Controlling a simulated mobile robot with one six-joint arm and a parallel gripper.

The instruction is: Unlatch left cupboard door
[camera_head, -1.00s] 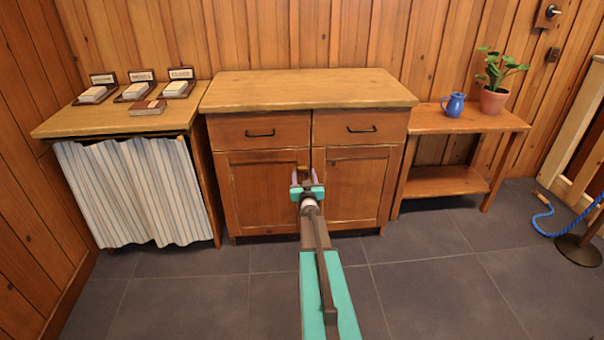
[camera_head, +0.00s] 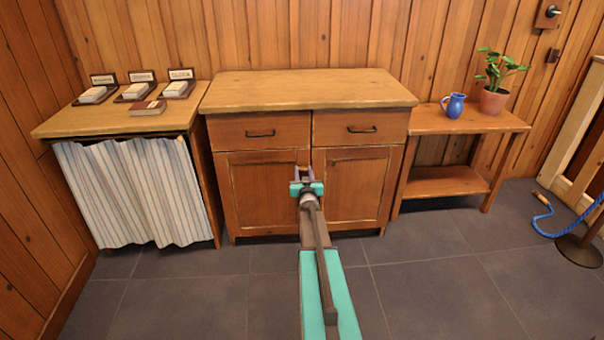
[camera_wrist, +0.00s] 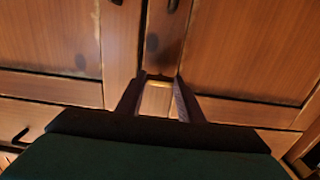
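The wooden cabinet has a left door (camera_head: 262,190) and a right door (camera_head: 355,187), both closed, below two drawers. My gripper (camera_head: 304,170) is at the upper middle of the doors, where they meet. In the wrist view, which looks upside down, my two dark fingers (camera_wrist: 158,92) stand apart on either side of a small light-brown piece with a bright edge (camera_wrist: 157,100). It may be the latch; its shape is mostly hidden. I cannot tell whether the fingers touch it. Dark pulls (camera_wrist: 172,5) show at the top edge of the wrist view.
The drawers have dark handles (camera_head: 260,134). A curtained table (camera_head: 60,125) stands close on the left. A low shelf table (camera_head: 500,122) on the right holds a blue jug (camera_head: 453,105) and a potted plant (camera_head: 494,100). The tiled floor (camera_head: 440,290) in front is clear.

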